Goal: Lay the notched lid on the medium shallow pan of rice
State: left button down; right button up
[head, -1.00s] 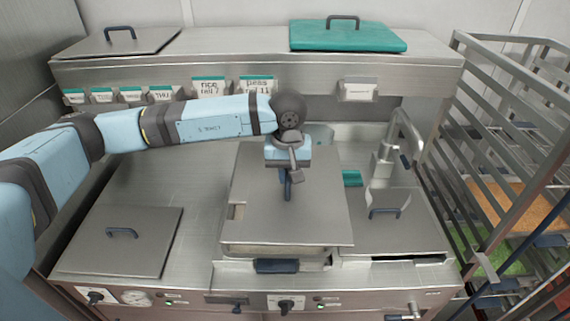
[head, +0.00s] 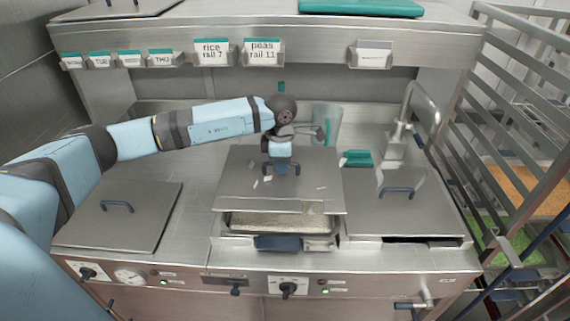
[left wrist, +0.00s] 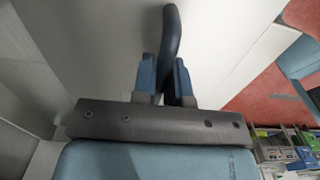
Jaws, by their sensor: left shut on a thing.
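My left gripper (head: 281,164) is shut on the dark blue handle (left wrist: 171,40) of a flat grey metal lid (head: 240,190). The handle stands between the two blue fingers in the left wrist view (left wrist: 165,85). The lid is over the back part of a shallow metal pan of rice (head: 240,230). A strip of pale rice (head: 285,219) shows in front of the lid's front edge. Whether the lid touches the pan's rim, I cannot tell. The lid's notch is not clear now. My right gripper is not in view.
Closed lids with blue handles lie left (head: 118,232) and right (head: 398,215) of the pan. A tap (head: 405,125) stands back right. Label holders (head: 262,52) hang along the shelf. A metal rack (head: 510,130) stands at the right.

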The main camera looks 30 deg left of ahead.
aim_at(281, 179)
pick_arm(q)
jog(key=shift+f+b, duration=1.35)
jog(key=shift+f, duration=1.45)
jog(key=shift+r, duration=0.2)
jog(key=shift+f, duration=0.15)
jog(key=shift+f+b, duration=0.15)
jog(key=shift+b, duration=0.15)
jog(key=shift+f, duration=0.1)
jog(key=shift+f+b, duration=0.9)
jog(key=shift+f, duration=0.2)
jog(key=shift+f, duration=0.25)
jog(key=shift+r, duration=0.1)
